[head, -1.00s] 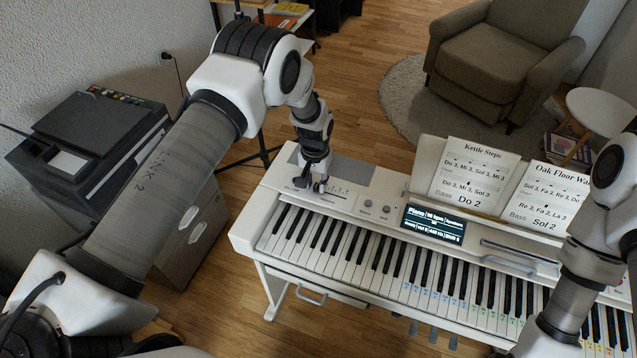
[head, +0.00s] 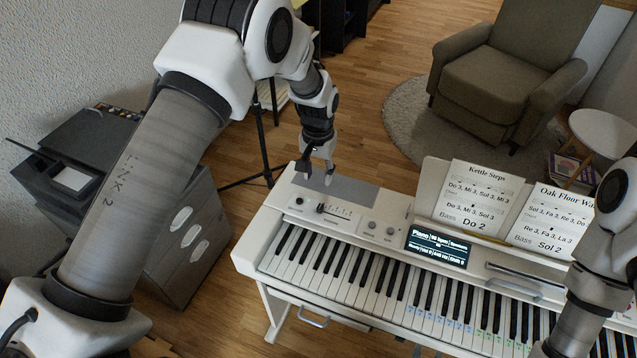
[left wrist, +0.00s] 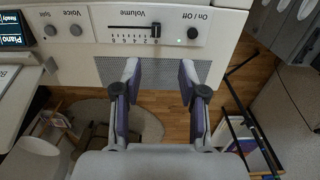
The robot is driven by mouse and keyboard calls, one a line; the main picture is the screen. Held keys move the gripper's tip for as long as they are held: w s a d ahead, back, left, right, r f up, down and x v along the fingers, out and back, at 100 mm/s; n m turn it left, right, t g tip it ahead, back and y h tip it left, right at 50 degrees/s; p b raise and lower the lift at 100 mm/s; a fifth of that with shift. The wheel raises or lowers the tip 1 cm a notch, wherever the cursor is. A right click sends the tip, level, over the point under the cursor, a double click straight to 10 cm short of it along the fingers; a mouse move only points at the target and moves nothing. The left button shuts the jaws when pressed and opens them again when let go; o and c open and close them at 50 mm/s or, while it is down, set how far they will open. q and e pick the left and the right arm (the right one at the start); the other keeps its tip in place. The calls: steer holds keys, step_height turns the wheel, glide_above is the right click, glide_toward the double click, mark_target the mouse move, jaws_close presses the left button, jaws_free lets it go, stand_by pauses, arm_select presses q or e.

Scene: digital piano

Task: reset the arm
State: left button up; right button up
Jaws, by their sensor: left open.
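My left gripper (head: 319,176) is above the back left part of the white digital piano (head: 389,213), over its grey speaker grille. It is open and empty. In the left wrist view the two fingers of my left gripper (left wrist: 160,75) stand apart, with the Volume slider (left wrist: 155,30) and the On / Off button (left wrist: 193,33) beyond their tips. My right arm comes in at the right edge of the head view, over the piano's right part. Its gripper is out of the frame.
Song sheets (head: 480,192) stand on the music rest behind a lit display (head: 437,247). A dark machine on a grey cabinet (head: 176,245) stands left of the piano. A tripod stand (head: 262,150) is behind my left arm. An armchair (head: 505,85) and round table (head: 603,132) stand farther back.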

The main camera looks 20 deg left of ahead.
stand_by(0.4)
arm_select(q)
steer(key=s+a+f+g, duration=0.1)
steer(key=s+f, duration=0.4)
steer(key=s, duration=0.1)
steer(key=s+f+g, duration=0.1)
steer(key=s+f, duration=0.4)
steer(key=s, duration=0.2)
steer(key=s+a+f+g, duration=0.1)
steer(key=s+f+g, duration=0.1)
steer(key=s+f, duration=0.2)
steer(key=shift+s+a+f+n, duration=0.15)
steer(key=shift+s+a+f, duration=0.05)
steer(key=shift+s, duration=0.5)
steer(key=shift+s+a+f+n, duration=0.15)
steer(key=shift+s+f, duration=0.05)
steer(key=shift+s, duration=0.5)
steer(key=s+a+t, duration=0.1)
steer(key=s+t, duration=0.3)
steer(key=s, duration=1.1)
steer(key=shift+s+f, duration=0.35)
steer(key=shift+f, duration=0.1)
